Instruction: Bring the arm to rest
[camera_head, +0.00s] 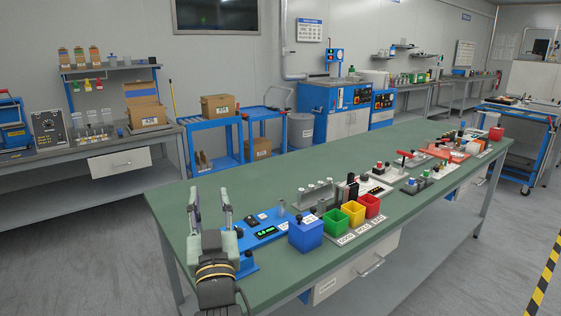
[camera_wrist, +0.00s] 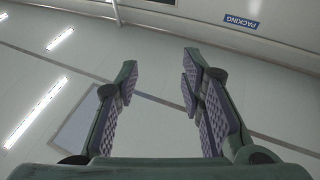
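My gripper (camera_head: 210,203) is at the left end of the green bench (camera_head: 185,203) in the head view, fingers pointing up and spread apart with nothing between them. In the wrist view my gripper (camera_wrist: 152,88) also shows wide open and empty, with textured pads on both fingers. Behind the fingers there I see only pale wall or ceiling, light strips and a blue PACKING sign (camera_wrist: 241,21). The blue vision sorter device (camera_head: 262,230) with a small display sits on the bench just right of my gripper and partly behind it.
A blue bin (camera_head: 305,236) stands right of the device, then green (camera_head: 336,223), yellow (camera_head: 353,211) and red (camera_head: 369,205) bins in a row. More fixtures line the bench to the far right. The bench's back left surface is clear. A side bench (camera_head: 60,172) stands behind at left.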

